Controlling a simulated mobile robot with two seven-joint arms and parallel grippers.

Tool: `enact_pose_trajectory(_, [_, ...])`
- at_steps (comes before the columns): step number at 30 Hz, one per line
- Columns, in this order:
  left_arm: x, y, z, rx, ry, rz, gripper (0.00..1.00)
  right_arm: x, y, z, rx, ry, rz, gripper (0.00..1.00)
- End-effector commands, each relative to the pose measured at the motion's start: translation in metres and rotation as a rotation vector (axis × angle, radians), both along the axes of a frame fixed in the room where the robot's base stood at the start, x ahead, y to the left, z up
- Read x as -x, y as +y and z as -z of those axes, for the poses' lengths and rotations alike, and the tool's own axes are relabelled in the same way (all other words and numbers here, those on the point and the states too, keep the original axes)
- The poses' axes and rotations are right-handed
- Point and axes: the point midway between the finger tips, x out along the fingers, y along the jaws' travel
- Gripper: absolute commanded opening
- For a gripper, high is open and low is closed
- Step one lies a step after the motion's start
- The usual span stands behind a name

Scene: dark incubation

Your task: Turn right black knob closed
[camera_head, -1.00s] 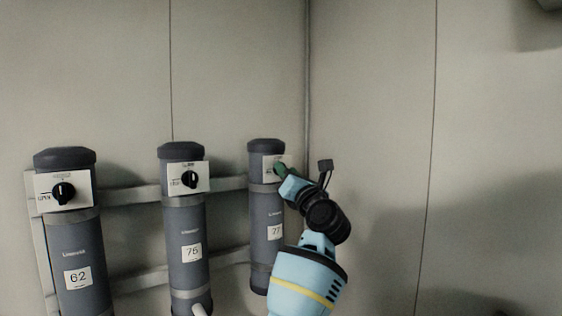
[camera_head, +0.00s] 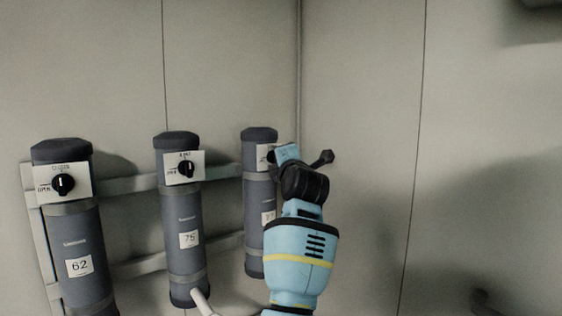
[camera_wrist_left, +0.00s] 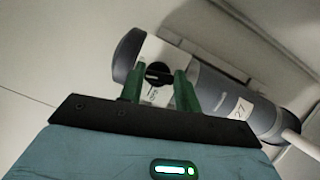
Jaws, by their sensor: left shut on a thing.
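In the head view my left gripper (camera_head: 273,156) is at the right cylinder's plate and covers most of the knob. The plate's markings are too hidden to read the knob's setting. My right gripper is in neither view.
Two similar cylinders stand to the left, number 75 (camera_head: 184,220) and number 62 (camera_head: 78,235), each with a black knob. A metal rail (camera_head: 130,184) runs behind them. A white pipe (camera_head: 202,303) shows below cylinder 75. The wall to the right is bare.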

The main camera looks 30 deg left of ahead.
Motion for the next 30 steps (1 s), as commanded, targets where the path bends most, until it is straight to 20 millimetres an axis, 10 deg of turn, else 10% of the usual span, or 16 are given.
enact_pose_trajectory(30, [0.0001, 0.0001, -0.0013, -0.096, 0.226, -0.001, 0.10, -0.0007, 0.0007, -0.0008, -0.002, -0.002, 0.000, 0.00])
